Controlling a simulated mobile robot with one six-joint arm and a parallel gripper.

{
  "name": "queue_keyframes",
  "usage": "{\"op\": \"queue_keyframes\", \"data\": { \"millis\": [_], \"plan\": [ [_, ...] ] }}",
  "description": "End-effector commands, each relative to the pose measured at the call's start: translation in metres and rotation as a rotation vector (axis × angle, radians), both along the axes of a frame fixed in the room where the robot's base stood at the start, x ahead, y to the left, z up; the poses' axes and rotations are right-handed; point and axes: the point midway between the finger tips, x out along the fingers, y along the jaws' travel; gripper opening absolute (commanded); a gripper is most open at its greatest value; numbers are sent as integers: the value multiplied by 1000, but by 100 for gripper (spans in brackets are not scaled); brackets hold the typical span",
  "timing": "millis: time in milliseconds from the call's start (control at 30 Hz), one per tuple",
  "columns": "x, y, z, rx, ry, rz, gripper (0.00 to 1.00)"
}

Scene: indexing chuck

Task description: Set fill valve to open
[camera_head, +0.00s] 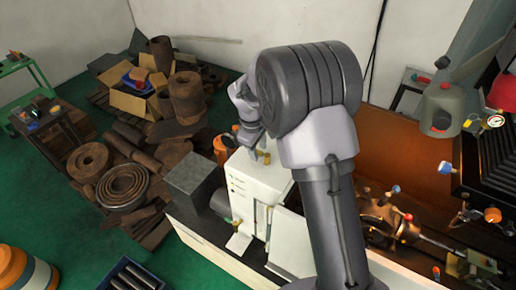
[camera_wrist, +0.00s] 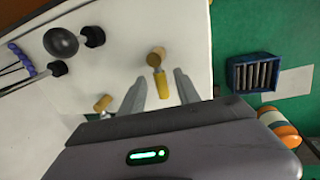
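A small valve with a brass-coloured hub and a yellow lever (camera_wrist: 162,84) is on the white panel in the wrist view. Its lever points toward my gripper. My gripper (camera_wrist: 159,82) is open, with one finger on each side of the yellow lever and gaps showing on both sides. Whether the fingers are at the lever's depth I cannot tell. No label is readable, so I cannot confirm that this is the fill valve. In the head view my arm reaches over the white cabinet (camera_head: 243,188) and hides much of its top; a yellow fitting (camera_head: 249,167) shows beside the arm.
A tan knob (camera_wrist: 103,103) sits near the left finger. A black ball knob (camera_wrist: 61,42) and blue hand grip (camera_wrist: 21,59) are at upper left. In the head view a grey block (camera_head: 192,182) stands left of the cabinet, and scrap metal (camera_head: 120,180) fills the floor beyond.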

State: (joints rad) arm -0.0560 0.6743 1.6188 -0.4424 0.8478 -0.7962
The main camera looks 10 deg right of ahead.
Motion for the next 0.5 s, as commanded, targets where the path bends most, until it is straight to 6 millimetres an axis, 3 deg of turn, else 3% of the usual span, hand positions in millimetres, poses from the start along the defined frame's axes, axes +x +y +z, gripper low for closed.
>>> {"op": "queue_keyframes", "data": {
  "millis": [200, 400, 500],
  "plan": [
    [0, 0, 0, 0, 0, 0, 37],
    [0, 0, 0, 0, 0, -1, 0],
    [0, 0, 0, 0, 0, -1, 0]
  ]
}}
